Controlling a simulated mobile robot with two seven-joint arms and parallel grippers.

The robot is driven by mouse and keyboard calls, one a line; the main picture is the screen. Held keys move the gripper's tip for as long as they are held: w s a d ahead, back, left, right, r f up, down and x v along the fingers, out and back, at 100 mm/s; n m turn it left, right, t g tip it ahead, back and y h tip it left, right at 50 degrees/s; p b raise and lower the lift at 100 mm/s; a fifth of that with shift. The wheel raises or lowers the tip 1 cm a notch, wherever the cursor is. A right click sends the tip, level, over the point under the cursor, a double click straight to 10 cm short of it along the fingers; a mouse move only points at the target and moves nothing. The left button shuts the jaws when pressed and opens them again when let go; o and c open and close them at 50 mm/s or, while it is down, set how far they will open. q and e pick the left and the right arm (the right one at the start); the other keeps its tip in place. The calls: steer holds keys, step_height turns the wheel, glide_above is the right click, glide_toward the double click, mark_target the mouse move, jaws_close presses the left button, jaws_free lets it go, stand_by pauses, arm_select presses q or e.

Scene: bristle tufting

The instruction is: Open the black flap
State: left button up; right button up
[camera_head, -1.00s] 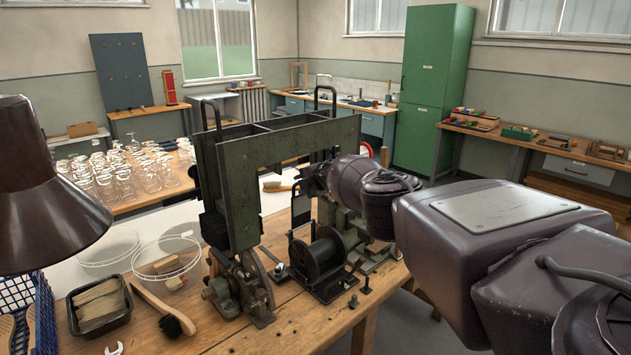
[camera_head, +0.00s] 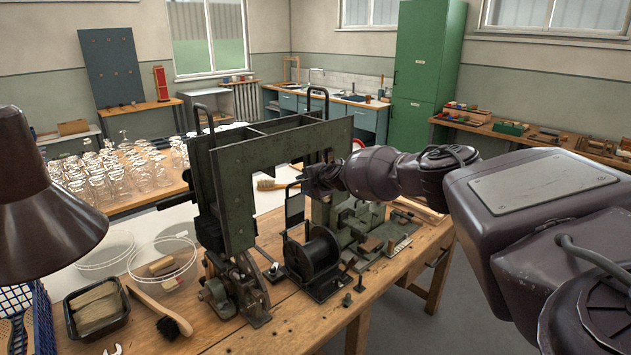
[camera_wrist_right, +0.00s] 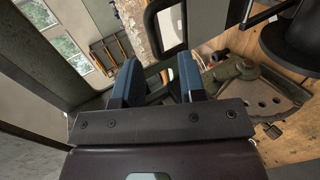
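The black flap (camera_head: 294,207) appears as a small upright dark panel on the green-grey machine, behind the wire spool. In the right wrist view a black rounded frame (camera_wrist_right: 148,24), probably this flap's, stands beyond my fingers. My right gripper (camera_head: 310,180) is beside the machine's arch, just above and near the flap; its fingers are hard to make out in the head view. In the right wrist view its two blue fingers (camera_wrist_right: 159,76) are apart with a clear gap. I cannot tell whether either touches the frame. My left gripper is out of view.
The machine's arch (camera_head: 280,148) stands close by the gripper. A black spool (camera_head: 314,256) sits in front of the flap on the wooden bench (camera_head: 300,325). A brush (camera_head: 160,309), a black tray (camera_head: 70,328) and clear round dishes are at the left. A brown lamp (camera_head: 45,215) hangs at far left.

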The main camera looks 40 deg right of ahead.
steer(key=shift+v, duration=2.7)
